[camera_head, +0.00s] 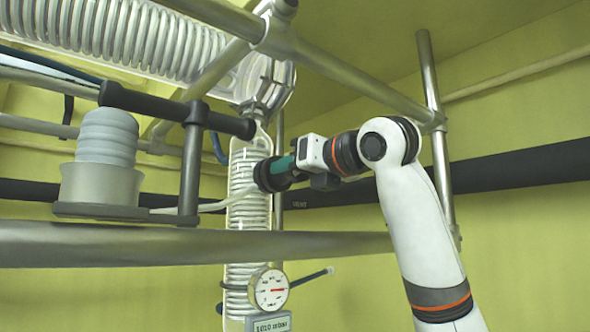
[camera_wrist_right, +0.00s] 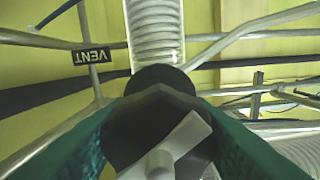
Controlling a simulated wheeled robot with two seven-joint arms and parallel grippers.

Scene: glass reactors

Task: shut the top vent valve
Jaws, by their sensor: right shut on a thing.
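The black VENT tag (camera_wrist_right: 92,56) shows at the upper left there. My left gripper is out of view.
A round pressure gauge (camera_head: 269,292) sits low on the column. Metal frame bars (camera_head: 190,245) cross in front, and a clamp rod (camera_head: 190,165) stands left of the column. A large coiled condenser (camera_head: 130,35) runs overhead. The space right of my arm is mostly open.

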